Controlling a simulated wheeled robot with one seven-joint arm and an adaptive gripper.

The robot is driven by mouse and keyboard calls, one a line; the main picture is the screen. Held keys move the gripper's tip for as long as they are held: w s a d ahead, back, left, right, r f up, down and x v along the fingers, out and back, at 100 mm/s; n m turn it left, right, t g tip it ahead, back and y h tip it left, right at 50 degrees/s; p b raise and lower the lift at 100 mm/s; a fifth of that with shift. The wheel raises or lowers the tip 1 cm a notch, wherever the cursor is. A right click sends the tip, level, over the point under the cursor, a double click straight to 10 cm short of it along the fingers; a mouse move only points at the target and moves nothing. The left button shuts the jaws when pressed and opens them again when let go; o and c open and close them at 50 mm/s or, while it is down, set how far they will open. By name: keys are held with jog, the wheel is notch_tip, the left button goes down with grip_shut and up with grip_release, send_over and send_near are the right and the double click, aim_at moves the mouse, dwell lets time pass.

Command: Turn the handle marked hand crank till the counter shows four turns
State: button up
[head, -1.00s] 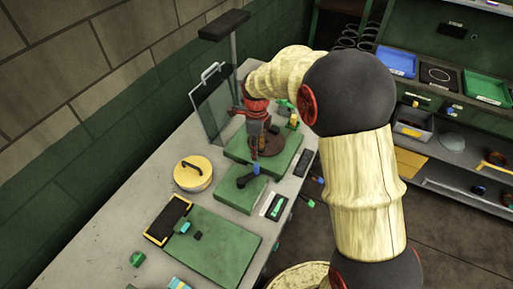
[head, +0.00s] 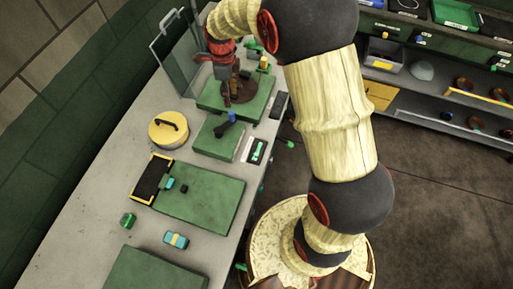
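My gripper (head: 226,92), red and dark grey, points down over the large green board (head: 208,108) at the far end of the bench. It is beside a brown round piece (head: 243,91) and partly covers it; I cannot tell whether they touch. Its fingers are too small to show whether they are open or shut. A black lever with a blue knob (head: 231,117) stands on a smaller green board (head: 208,143) nearer me, apart from the gripper. No label or counter number is readable, so I cannot tell which piece is marked hand crank.
A yellow round lid with a black handle (head: 168,130) sits to the left. A clear upright panel (head: 176,58) stands behind. A black tray with yellow edges (head: 152,177) and further green boards (head: 207,204) lie nearer. Shelves (head: 430,75) stand right, across open floor.

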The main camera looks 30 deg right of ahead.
aim_at(231, 112)
dwell(0.4)
notch_tip(231, 112, down, 4)
jog(key=shift+r+b, duration=0.25)
jog(key=shift+b, duration=0.5)
jog(key=shift+w+f, duration=0.1)
jog(key=shift+f, duration=0.45)
notch_tip(231, 112, down, 7)
jog(key=shift+r, duration=0.15)
jog(key=shift+c, duration=0.5)
grip_shut()
